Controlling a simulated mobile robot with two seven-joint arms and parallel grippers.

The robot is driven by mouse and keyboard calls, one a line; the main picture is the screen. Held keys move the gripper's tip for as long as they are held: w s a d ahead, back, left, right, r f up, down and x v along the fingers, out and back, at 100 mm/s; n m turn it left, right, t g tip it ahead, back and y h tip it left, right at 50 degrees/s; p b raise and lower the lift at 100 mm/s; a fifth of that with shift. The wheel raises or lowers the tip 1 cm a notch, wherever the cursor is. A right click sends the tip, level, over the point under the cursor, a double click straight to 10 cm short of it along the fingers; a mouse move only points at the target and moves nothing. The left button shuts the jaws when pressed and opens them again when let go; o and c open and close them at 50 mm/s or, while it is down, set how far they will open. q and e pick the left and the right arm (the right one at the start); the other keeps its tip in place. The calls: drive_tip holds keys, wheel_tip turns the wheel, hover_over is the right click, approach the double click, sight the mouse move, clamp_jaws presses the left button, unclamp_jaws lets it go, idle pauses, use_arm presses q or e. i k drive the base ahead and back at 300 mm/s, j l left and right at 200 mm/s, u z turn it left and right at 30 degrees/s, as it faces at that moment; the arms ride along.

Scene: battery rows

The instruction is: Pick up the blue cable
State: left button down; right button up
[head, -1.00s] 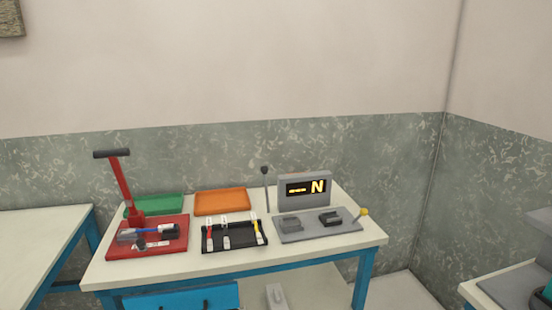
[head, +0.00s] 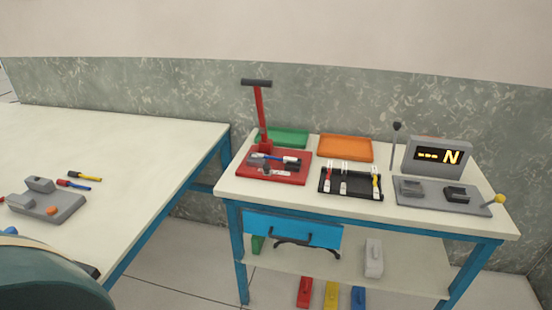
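A small blue piece with a pale end, which looks like the blue cable (head: 290,159), lies on the red lever press (head: 263,176) on the right-hand table in the head view. Dark parts of the press sit around it, and I cannot tell whether it is clamped. A black tray (head: 350,194) just right of the press holds a red, a white-and-black and a yellow cable. A blue tip (head: 11,230) also shows at the left edge of the left table, mostly cut off. Neither of my grippers is in view.
A green tray (head: 282,138) and an orange tray (head: 345,149) stand behind. A grey tester (head: 437,156) with a lit display stands right. The left table (head: 120,140) holds a grey fixture (head: 48,207), red and yellow cables; its far part is bare. A floor gap separates the tables.

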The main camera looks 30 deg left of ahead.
sight(285, 160)
drive_tip(key=i+j+u, duration=0.1)
drive_tip(key=i+u, duration=0.15)
drive_tip(key=u, duration=0.25)
drive_tip(key=i+u, duration=0.3)
drive_tip(key=u, duration=0.15)
drive_tip(key=i+l+u, duration=0.2)
drive_tip(key=l+u, duration=0.2)
drive_tip(key=i+l+u, duration=0.1)
drive_tip(key=l+u, duration=0.3)
